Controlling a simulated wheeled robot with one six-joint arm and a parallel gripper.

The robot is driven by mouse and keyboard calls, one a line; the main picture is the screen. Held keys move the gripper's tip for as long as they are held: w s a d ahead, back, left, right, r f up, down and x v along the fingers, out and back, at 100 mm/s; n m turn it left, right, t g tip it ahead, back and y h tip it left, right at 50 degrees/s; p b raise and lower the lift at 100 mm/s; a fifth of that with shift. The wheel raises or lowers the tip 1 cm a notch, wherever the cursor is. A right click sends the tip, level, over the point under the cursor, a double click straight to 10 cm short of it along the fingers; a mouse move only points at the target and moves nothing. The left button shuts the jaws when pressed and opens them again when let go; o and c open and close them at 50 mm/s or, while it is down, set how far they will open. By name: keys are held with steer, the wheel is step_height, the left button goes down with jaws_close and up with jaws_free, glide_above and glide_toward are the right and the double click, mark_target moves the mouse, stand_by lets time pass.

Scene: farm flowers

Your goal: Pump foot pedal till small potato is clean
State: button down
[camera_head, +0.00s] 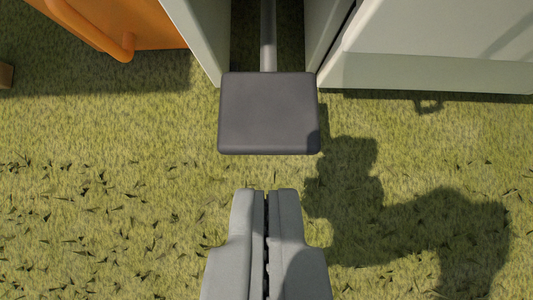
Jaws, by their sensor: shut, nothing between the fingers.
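The foot pedal (268,113) is a dark grey, rounded rectangular pad on a grey bar that runs back between two pale panels. It is in the upper middle of the view. My gripper (266,192) is shut and empty, with its grey fingers side by side. In the picture its tips lie just below the pedal's near edge, with a gap of grass between them. The height of the tips above the ground is hard to tell. No potato is in view.
Pale cabinet-like panels stand on the left (198,35) and right (430,50) of the pedal bar. An orange object (120,25) with a curved handle is at the upper left. Open grass (110,200) lies in front, with my shadow on the right.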

mark_target(266, 111)
steer(key=shift+s+f, duration=0.1)
steer(key=shift+f, duration=0.15)
steer(key=shift+f, duration=0.1)
steer(key=shift+x, duration=4.95)
